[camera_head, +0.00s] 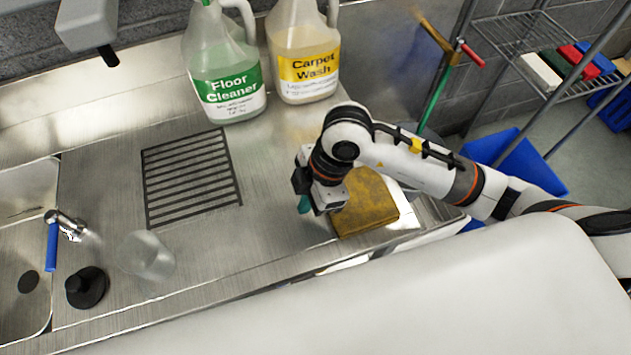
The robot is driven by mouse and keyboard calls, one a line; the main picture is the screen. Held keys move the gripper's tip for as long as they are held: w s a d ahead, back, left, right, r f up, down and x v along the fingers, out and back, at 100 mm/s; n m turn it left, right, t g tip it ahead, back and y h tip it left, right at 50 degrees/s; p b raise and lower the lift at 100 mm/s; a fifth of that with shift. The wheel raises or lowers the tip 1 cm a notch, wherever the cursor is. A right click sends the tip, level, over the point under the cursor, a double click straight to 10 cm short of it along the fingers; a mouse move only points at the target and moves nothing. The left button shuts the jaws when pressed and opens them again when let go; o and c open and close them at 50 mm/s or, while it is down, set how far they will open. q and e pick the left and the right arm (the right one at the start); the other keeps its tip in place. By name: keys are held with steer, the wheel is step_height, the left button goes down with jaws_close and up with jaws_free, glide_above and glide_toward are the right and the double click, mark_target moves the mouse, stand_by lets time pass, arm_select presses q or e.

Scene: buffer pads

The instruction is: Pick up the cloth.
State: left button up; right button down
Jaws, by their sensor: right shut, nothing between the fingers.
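A folded yellow-brown cloth (378,207) lies flat on the steel counter near its front edge. My right gripper (305,204) is shut and empty, pointing down just left of the cloth. A small teal patch shows at its tip. My right wrist hides the cloth's upper left part, and I cannot tell whether the gripper touches the cloth. My left gripper is not in view.
A floor cleaner jug (222,70) and a carpet wash jug (303,55) stand at the back. A slotted drain (190,178), a clear cup (147,256), a black plug (86,288) and a sink (25,270) are to the left. A wire shelf (520,50) stands right.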

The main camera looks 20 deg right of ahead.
mark_target(358, 193)
steer(key=shift+x, duration=1.1)
steer(key=d+p, duration=0.1)
steer(key=d, duration=0.3)
steer(key=shift+r, duration=0.1)
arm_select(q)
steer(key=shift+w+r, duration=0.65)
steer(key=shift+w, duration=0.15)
arm_select(e)
steer(key=shift+w, duration=0.15)
steer(key=shift+d, duration=0.1)
steer(key=d, duration=0.7)
steer(key=shift+d, duration=0.4)
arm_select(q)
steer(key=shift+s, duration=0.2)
arm_select(e)
steer(key=shift+w, duration=0.1)
